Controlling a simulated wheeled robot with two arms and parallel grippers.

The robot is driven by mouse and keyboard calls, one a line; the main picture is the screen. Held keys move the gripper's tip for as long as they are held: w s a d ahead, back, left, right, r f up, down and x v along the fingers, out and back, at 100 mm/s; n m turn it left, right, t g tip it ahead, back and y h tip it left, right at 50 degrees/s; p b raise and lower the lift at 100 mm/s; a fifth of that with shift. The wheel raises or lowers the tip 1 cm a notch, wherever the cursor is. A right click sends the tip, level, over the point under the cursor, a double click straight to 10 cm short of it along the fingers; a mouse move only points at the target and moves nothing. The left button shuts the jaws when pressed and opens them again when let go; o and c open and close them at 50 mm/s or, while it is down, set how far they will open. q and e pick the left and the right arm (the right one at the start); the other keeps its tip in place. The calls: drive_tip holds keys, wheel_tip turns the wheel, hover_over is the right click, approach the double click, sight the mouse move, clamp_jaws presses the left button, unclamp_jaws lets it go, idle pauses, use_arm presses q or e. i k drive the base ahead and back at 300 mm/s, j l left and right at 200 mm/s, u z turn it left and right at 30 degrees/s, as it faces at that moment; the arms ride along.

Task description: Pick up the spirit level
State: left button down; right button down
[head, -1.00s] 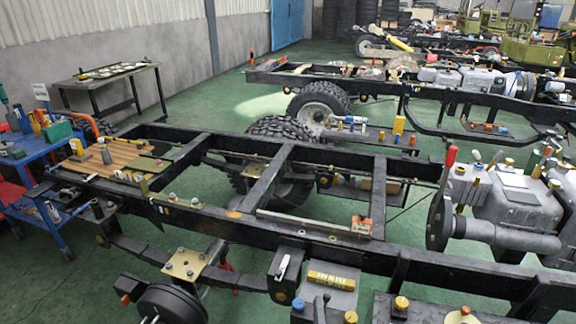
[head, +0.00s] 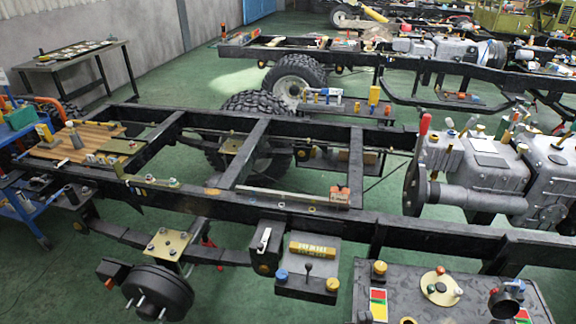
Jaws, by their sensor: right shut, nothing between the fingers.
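A long, thin pale grey bar (head: 285,196), which looks like the spirit level, lies flat along the near rail of the middle chassis frame (head: 400,227). Its right end is beside a small orange-red block (head: 339,196). I see no vial on it at this size. My right gripper is hard to make out among the dark parts, and nothing is seen held in it. No gripper touches the bar. My left gripper is not in view.
A grey control box (head: 318,283) with a yellow label block stands in front of the rail. A dark panel with knobs (head: 410,290) is at lower right. A grey engine (head: 480,165) sits at right. A blue cart (head: 25,208) stands at left.

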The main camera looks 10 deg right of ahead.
sight(312, 250)
drive_tip(key=i+l+u, duration=0.35)
drive_tip(key=l, duration=0.3)
drive_tip(key=i+l+u, duration=0.2)
drive_tip(key=l, duration=0.15)
